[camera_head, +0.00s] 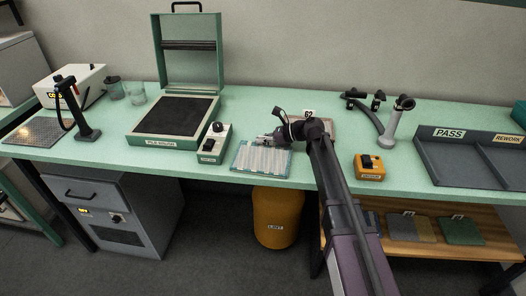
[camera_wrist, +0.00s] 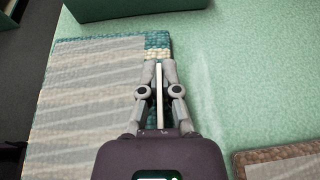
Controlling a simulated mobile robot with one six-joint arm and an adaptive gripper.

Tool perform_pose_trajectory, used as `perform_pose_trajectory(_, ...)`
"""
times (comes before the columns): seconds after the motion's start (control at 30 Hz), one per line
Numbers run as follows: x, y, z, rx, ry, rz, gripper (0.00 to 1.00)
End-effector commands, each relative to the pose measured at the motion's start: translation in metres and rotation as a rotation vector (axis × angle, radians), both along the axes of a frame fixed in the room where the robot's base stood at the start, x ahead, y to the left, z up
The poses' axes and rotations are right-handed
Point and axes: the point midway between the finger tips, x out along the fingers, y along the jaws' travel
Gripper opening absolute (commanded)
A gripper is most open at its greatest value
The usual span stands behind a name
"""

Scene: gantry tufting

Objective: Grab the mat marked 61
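A pale mat with whitish stripes and a teal border (camera_head: 260,161) lies on the green bench near its front edge. It also fills the left of the wrist view (camera_wrist: 85,110), with a teal and cream checked corner at its upper right. My gripper (camera_head: 272,139) is over its upper right part. In the wrist view my gripper (camera_wrist: 159,68) has its fingers close together on a thin white upright plate (camera_wrist: 159,100), seen edge-on, by that corner. The plate looks like the mat's tag. No number can be read on it.
A brown mat with a tag reading 62 (camera_head: 308,113) lies behind my arm. A green-framed machine (camera_head: 150,137) and a switch box (camera_head: 214,145) stand left, an orange box (camera_head: 369,168) right. A PASS/REWORK tray (camera_head: 435,172) is at far right. More mats (camera_head: 461,231) lie on the shelf below.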

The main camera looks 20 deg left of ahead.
Motion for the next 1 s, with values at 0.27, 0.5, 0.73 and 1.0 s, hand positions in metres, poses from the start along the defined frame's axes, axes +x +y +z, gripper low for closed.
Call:
perform_pose_trajectory(0.27,0.000,0.000,0.005,0.000,0.000,0.000,0.00)
perform_pose_trajectory(0.5,0.000,0.000,0.020,0.000,0.000,0.000,0.00)
perform_pose_trajectory(0.73,0.000,0.000,0.039,0.000,0.000,0.000,0.00)
perform_pose_trajectory(1.0,-0.054,-0.029,0.041,0.000,0.000,0.000,0.00)
